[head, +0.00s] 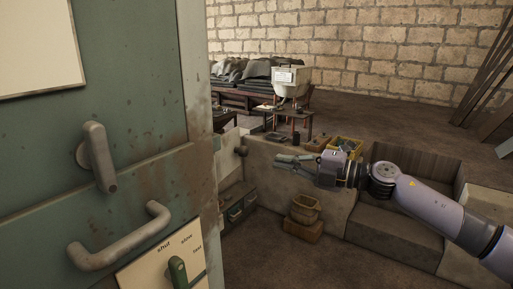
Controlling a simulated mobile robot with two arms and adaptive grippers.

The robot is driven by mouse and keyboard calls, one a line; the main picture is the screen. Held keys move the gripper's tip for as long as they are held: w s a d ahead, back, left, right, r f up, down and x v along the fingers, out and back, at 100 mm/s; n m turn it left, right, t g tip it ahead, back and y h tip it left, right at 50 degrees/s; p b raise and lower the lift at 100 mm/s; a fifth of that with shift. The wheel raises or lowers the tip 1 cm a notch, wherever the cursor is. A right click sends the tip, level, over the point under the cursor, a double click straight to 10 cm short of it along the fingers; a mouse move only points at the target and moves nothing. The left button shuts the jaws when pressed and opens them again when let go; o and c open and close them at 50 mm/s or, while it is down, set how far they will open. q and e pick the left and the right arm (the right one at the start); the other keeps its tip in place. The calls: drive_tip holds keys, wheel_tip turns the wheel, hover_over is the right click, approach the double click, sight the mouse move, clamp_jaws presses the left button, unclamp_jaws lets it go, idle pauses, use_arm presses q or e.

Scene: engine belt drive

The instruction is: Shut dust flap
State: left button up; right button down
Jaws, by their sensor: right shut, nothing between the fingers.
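A worn green metal panel (130,115) fills the left side of the head view. It carries a grey lever handle (98,155), a curved bar handle (120,240) and a cream plate with a small dark green lever (178,272); one word on the plate reads "shut". I cannot tell for sure which part is the dust flap. My right gripper (283,162) reaches in from the right and points left. It is shut and empty, in front of the low wall and to the right of the panel, apart from it. My left gripper is not in view.
A low stone wall (268,180) has a yellow crate (348,146) near it. A wooden bench (395,228) is below my right arm. Tables with a white tank (290,80) stand behind. Open floor lies at the back right.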

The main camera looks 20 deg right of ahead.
sight(247, 153)
drive_tip(key=p+x, duration=0.2)
drive_tip(key=x, duration=0.5)
drive_tip(key=shift+w+a, duration=0.25)
drive_tip(key=shift+a, duration=0.05)
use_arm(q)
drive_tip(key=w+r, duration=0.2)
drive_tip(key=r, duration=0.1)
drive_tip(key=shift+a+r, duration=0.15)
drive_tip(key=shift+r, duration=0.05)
use_arm(e)
drive_tip(key=shift+f, duration=0.1)
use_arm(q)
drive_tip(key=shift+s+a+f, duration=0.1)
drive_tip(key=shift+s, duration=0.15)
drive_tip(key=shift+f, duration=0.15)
use_arm(e)
drive_tip(key=shift+w, duration=0.15)
